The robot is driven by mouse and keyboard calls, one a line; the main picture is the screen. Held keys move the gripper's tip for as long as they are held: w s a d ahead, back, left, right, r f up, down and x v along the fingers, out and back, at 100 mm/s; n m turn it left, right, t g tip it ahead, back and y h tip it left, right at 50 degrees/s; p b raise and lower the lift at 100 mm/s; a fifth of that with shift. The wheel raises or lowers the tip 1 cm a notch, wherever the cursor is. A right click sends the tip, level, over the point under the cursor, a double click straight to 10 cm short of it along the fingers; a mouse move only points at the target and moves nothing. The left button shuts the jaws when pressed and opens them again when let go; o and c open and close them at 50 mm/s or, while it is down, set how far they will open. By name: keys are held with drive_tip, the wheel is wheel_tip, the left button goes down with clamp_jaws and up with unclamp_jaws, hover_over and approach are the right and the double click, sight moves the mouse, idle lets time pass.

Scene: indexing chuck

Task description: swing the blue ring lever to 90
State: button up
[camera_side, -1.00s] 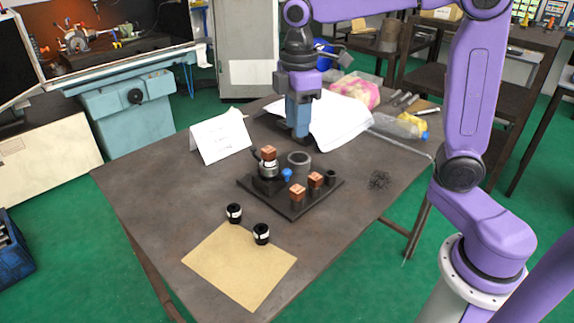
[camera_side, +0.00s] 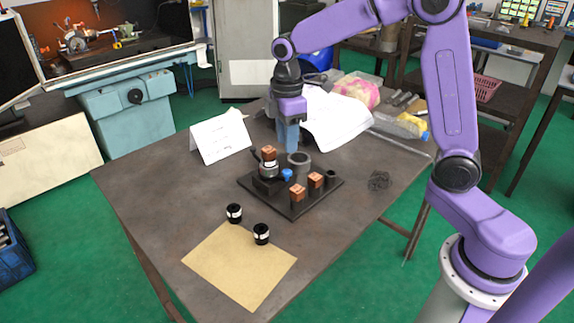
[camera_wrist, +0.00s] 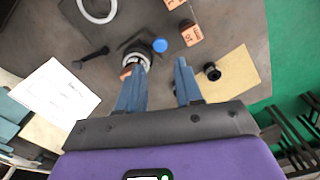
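The blue knob of the lever (camera_side: 287,175) sits beside the small chuck (camera_side: 266,171) on a dark base plate (camera_side: 300,207). In the wrist view the blue knob (camera_wrist: 160,45) lies just beyond my fingertips, near the gap between them. The chuck's pale ring (camera_wrist: 146,57) shows by the left finger, which partly covers a copper block there. That copper block (camera_side: 268,152) stands on the chuck in the side view. My gripper (camera_side: 290,150) points down above and behind the chuck. In the wrist view my gripper (camera_wrist: 159,63) is open and empty, apart from the knob.
A grey cup (camera_side: 299,163) stands close to the knob. Two copper blocks (camera_side: 298,193) sit at the plate's front right. Two black cylinders (camera_side: 261,233) stand by a tan sheet (camera_side: 238,265). A folded white card (camera_side: 220,138) stands at left. The table's left front is clear.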

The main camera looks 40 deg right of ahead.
sight(287, 171)
wheel_tip(287, 171, down, 8)
drive_tip(key=shift+f, duration=0.1)
idle(0.4)
clamp_jaws()
